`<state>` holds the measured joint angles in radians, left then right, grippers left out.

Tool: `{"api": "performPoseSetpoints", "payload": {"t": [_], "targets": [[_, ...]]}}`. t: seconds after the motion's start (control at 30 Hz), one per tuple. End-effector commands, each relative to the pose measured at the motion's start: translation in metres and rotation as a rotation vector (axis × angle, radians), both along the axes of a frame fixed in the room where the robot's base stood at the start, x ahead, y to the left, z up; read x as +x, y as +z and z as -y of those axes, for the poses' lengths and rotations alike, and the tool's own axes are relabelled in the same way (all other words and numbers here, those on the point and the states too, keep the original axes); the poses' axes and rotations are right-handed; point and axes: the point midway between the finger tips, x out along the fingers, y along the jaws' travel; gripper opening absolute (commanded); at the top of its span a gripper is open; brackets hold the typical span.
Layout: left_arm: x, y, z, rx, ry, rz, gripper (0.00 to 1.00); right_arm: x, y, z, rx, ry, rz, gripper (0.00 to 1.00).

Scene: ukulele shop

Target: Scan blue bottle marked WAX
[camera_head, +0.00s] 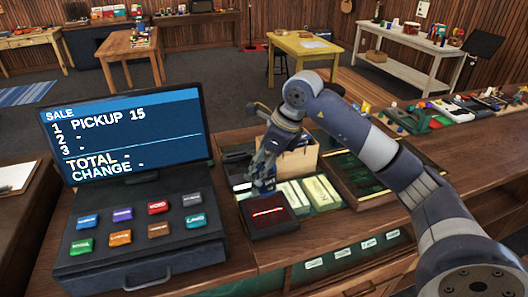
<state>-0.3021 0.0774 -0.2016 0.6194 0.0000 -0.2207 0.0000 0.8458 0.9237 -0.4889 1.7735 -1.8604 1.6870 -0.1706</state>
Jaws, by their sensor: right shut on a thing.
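My right gripper (264,172) points down over the counter, just behind the black scanner (268,226) with its glowing red line. The gripper is shut on a small blue item, apparently the blue bottle (266,186), largely hidden by the fingers. A WAX marking cannot be read at this size. The item is close above or beside the scanner's back edge; I cannot tell if they touch. The register screen (125,135) reads SALE, line 1 PICKUP 15, with dashes for lines 2, 3, TOTAL and CHANGE. My left gripper is out of view.
The register (140,245) with several coloured keys stands left of the scanner. A wooden box (298,158) is right behind my gripper. Pale packets (320,190) lie right of the scanner, near a dark tray (352,168). Small goods crowd the right counter.

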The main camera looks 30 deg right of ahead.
Motion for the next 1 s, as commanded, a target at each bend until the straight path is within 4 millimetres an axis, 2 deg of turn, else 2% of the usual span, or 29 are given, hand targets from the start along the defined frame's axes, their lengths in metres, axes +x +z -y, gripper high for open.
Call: {"api": "performPoseSetpoints", "payload": {"t": [0.1,0.27,0.8,1.0], "targets": [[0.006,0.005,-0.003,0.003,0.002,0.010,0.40,0.008,0.011,0.012,0.001,-0.132,0.001,0.16],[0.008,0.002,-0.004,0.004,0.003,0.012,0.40,0.011,0.009,0.018,0.002,-0.201,-0.002,0.16],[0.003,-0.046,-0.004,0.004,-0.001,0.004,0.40,0.010,-0.059,0.018,0.002,-0.201,-0.002,0.16],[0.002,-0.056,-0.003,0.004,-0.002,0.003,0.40,0.010,-0.075,0.018,0.002,-0.201,-0.002,0.16]]}}
